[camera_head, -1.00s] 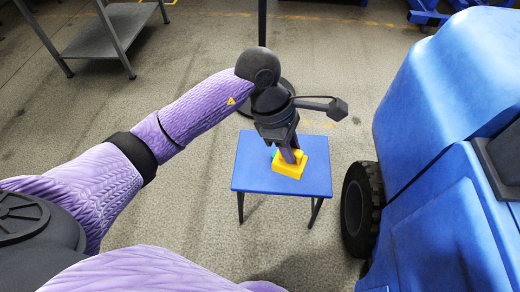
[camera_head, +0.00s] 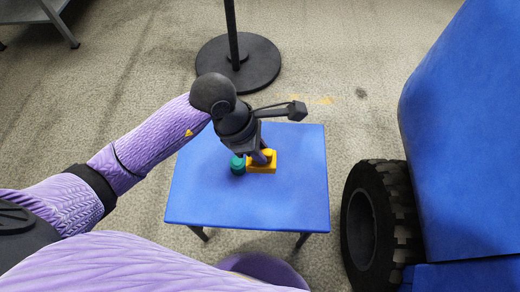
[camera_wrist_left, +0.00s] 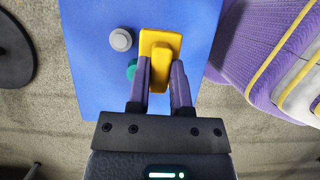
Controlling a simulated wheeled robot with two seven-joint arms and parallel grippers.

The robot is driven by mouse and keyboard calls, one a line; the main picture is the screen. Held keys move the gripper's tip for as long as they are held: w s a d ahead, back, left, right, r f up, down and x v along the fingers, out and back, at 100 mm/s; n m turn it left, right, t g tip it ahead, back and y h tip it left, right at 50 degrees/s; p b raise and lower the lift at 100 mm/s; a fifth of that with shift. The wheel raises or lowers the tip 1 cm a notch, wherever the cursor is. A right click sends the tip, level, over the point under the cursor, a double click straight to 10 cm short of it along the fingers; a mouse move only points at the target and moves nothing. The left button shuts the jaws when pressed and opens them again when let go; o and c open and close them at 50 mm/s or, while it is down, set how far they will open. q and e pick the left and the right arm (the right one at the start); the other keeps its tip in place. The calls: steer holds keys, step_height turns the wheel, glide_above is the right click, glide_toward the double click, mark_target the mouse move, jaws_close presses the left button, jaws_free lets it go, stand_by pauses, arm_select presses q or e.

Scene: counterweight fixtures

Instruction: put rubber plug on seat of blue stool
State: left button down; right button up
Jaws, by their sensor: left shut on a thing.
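The blue stool (camera_head: 200,205) stands in front of me, and its flat square seat also shows in the left wrist view (camera_wrist_left: 90,85). My left gripper (camera_head: 262,158) is over the seat, shut on a yellow stepped block (camera_head: 262,167). In the left wrist view the fingers (camera_wrist_left: 160,82) close on the near end of this block (camera_wrist_left: 160,45). The block is at or just above the seat; contact is unclear. A green round piece (camera_head: 237,165) is left of it, and a grey round piece (camera_wrist_left: 121,39) shows in the wrist view. I cannot tell which piece is the rubber plug.
A large blue machine with a black tyre (camera_head: 378,215) stands close on the right of the stool. A dark post on a round base (camera_head: 238,62) stands behind it. A grey metal table (camera_head: 30,10) is at the far left. The seat's front is clear.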

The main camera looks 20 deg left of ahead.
arm_select(q)
step_height(320, 180, down, 11)
steer(key=b, duration=0.6)
steer(key=shift+r+b, duration=0.15)
steer(key=shift+b, duration=0.15)
arm_select(e)
steer(key=s+f+g, duration=0.1)
steer(key=s+f, duration=0.3)
steer(key=f, duration=0.2)
arm_select(q)
steer(key=shift+r, duration=0.25)
steer(key=shift+f, duration=0.15)
steer(key=c, duration=0.5)
jaws_free()
steer(key=shift+c, duration=0.2)
steer(key=shift+r, duration=0.2)
steer(key=p+v, duration=0.7)
steer(key=v, duration=0.5)
arm_select(e)
steer(key=w+v, duration=0.1)
steer(key=v, duration=0.6)
steer(key=shift+d+f+t, duration=0.15)
steer(key=shift+d+t, duration=0.2)
steer(key=shift+t, duration=0.05)
